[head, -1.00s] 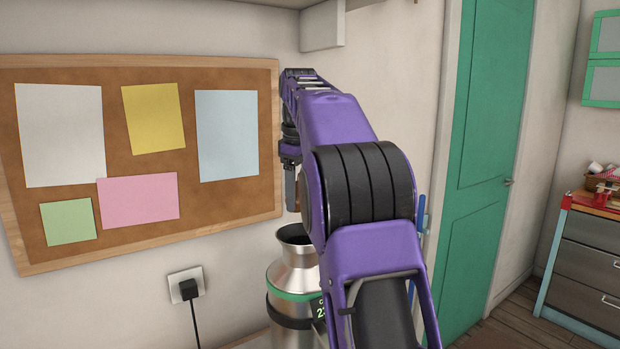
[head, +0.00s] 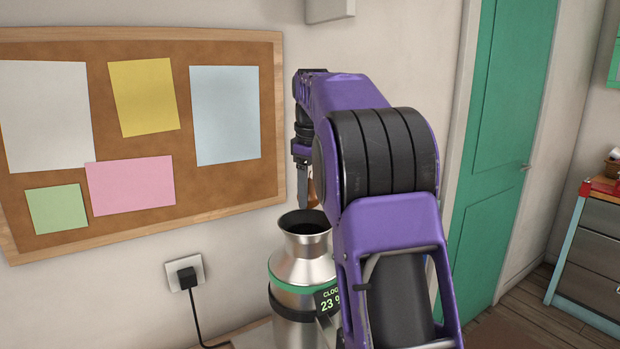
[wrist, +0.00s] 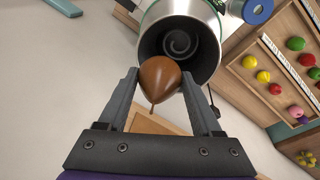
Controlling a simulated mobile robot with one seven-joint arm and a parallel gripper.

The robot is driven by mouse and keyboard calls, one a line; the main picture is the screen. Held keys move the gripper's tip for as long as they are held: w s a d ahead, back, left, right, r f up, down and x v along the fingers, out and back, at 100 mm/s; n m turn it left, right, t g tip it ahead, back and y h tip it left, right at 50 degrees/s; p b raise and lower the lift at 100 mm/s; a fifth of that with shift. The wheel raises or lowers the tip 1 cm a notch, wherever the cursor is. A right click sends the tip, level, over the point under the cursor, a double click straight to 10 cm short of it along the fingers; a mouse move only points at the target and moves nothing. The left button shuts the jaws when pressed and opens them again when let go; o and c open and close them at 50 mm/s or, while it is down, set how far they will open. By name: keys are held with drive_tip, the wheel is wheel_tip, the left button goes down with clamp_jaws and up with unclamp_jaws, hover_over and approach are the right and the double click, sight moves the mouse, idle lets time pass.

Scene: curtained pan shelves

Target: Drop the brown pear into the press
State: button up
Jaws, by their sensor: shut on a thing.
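The brown pear (wrist: 160,78) is held between the two fingers of my gripper (wrist: 160,88) in the wrist view. In the head view a sliver of the pear (head: 312,193) shows beside my gripper (head: 303,183), partly hidden by my purple arm. The press (head: 305,262) is a silver metal vessel with a green band, a small display and an open round mouth. My gripper hangs above the mouth. In the wrist view the press (wrist: 209,20) has a dark mouth with a spiral inside, and the pear overlaps the near rim in the picture.
A cork board (head: 235,185) with coloured papers hangs on the wall to the left. A plugged-in power socket (head: 185,273) sits below it. The wrist view shows a wooden tray (wrist: 240,68) with several coloured fruits. A green door (head: 500,150) stands at the right.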

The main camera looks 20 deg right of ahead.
sight(310, 182)
drive_tip(key=shift+f, duration=0.45)
drive_tip(key=o, duration=1.5)
drive_tip(key=shift+s+a+r, duration=0.1)
drive_tip(key=shift+s+r, duration=0.1)
drive_tip(key=shift+r, duration=1.05)
drive_tip(key=shift+s+r, duration=0.2)
drive_tip(key=shift+r, duration=1.05)
drive_tip(key=shift+s+a+r, duration=0.1)
drive_tip(key=shift+s+r, duration=0.1)
drive_tip(key=shift+r, duration=1.05)
